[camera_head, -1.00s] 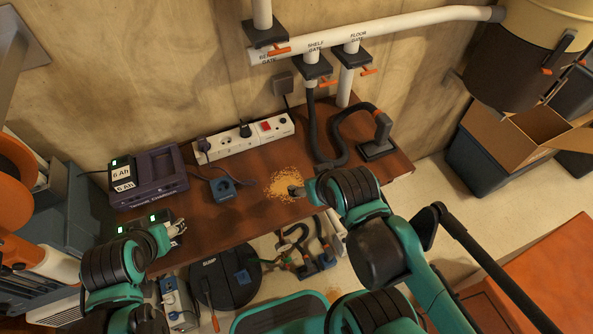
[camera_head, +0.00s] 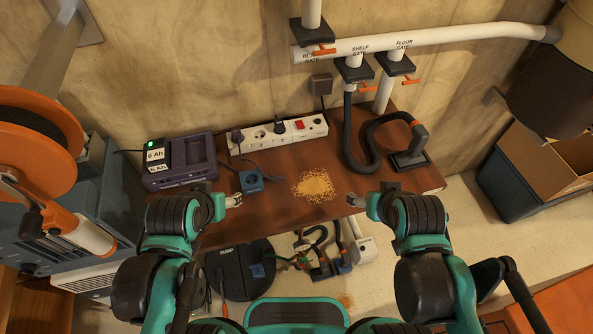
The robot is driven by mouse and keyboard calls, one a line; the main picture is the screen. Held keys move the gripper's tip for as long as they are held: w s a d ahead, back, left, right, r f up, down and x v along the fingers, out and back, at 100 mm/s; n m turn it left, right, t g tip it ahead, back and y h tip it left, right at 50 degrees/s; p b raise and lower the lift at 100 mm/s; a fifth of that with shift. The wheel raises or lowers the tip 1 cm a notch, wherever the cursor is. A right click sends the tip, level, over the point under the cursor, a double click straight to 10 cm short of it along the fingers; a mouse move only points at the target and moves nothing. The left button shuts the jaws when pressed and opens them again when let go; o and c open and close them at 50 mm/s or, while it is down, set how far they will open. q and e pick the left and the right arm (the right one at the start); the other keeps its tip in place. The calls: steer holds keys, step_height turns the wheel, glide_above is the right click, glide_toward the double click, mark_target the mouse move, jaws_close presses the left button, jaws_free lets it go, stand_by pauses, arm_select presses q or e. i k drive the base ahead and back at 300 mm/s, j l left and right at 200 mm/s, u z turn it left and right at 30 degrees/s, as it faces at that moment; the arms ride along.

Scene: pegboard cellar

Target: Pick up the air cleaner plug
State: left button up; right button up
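No plug here carries a readable air cleaner label, so I cannot tell which one it is. On the bench, the white power strip (camera_head: 304,127) holds a dark plug with a cable (camera_head: 237,137) at its left and a black plug (camera_head: 279,127) near its middle. A blue plug-like block (camera_head: 251,181) with a cable lies in front of the strip. My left gripper (camera_head: 235,201) is over the bench's front part, just below and left of the blue block. My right gripper (camera_head: 354,201) is right of the sawdust. Both seem empty; their finger gaps are too small to judge.
Sawdust (camera_head: 315,186) lies on the brown bench (camera_head: 285,213). A battery charger (camera_head: 184,163) stands left, a hose nozzle (camera_head: 411,158) right. Below the front edge are a round black lid (camera_head: 238,272) and several cables with blue-and-black connectors (camera_head: 321,270). White pipe (camera_head: 430,38) runs above.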

mark_target(279, 128)
steer(key=l+u, duration=0.1)
steer(key=u, duration=0.4)
steer(key=l+u, duration=0.15)
steer(key=u, duration=0.3)
steer(key=l+z, duration=0.15)
steer(key=z, duration=0.35)
steer(key=i+l+z, duration=0.1)
steer(key=z, duration=0.4)
steer(key=l+z, duration=0.1)
steer(key=z, duration=0.4)
steer(key=i, duration=0.05)
